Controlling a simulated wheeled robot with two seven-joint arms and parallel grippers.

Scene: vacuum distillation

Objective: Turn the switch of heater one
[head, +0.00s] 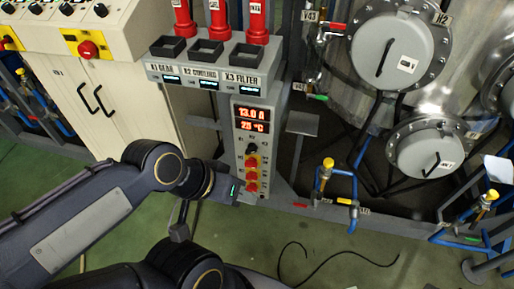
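A grey control box (247,115) stands in the middle, with red displays reading about 13.0 A and 25 °C. Below them is a black rotary knob (252,149). The small labels are too small to read, so I cannot tell which switch is heater one. My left gripper (246,196) is at the lower front of the box, close by the lowest red switch (251,185). Its fingers are too small to judge opening or contact. My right gripper is out of view.
Three labelled slots with red handles (254,22) sit above the box. A cream cabinet (110,105) with a red emergency button (88,49) is at left. Steel vessels (392,45) and blue pipes with yellow valves (326,168) are at right. A black cable (325,258) lies on green floor.

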